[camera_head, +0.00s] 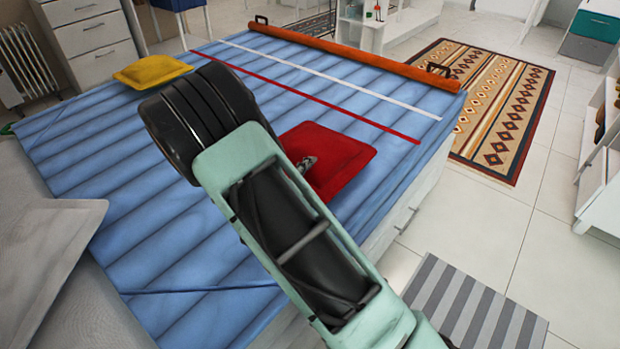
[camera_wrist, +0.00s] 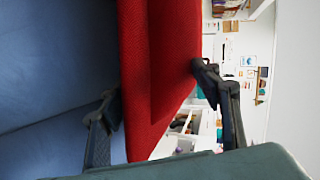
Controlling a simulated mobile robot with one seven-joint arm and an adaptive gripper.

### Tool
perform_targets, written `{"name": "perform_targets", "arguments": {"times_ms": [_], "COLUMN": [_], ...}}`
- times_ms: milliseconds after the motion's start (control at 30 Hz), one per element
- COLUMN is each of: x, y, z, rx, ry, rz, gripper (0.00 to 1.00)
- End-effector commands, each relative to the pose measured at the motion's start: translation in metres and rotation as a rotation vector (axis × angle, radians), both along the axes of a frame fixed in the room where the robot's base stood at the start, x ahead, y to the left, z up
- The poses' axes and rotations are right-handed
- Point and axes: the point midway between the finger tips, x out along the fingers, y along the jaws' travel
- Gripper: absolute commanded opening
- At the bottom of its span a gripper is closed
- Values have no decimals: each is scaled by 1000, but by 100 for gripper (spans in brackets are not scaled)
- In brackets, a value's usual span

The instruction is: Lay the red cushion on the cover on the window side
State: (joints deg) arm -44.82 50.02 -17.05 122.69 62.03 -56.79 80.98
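The red cushion (camera_head: 328,160) is over the right part of the blue quilted cover (camera_head: 215,235) in the head view, partly hidden by my arm. In the wrist view the red cushion (camera_wrist: 160,70) stands between my two fingers, one on each face. My gripper (camera_wrist: 155,95) appears shut on its edge. One finger lies between the cushion and the blue cover (camera_wrist: 50,70), so this edge is off the cover. In the head view a fingertip of my gripper (camera_head: 307,163) shows against the cushion. Whether the far edge touches the cover is unclear.
A yellow cushion (camera_head: 152,72) lies on the cover at the far left. White (camera_head: 330,75) and red (camera_head: 310,95) stripes cross the cover. An orange roll (camera_head: 350,55) lies along the far edge. Grey pillows (camera_head: 45,250) are at near left. The cover's middle left is clear.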

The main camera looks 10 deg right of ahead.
Motion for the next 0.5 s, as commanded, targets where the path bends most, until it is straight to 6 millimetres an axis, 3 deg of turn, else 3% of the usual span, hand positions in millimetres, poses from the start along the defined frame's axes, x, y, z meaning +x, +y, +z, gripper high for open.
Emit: {"name": "perform_targets", "arguments": {"times_ms": [400,500], "x": [0,-8], "y": [0,5], "z": [2,5], "rx": [0,1], "ry": [0,2], "rz": [0,3], "gripper": [66,66]}}
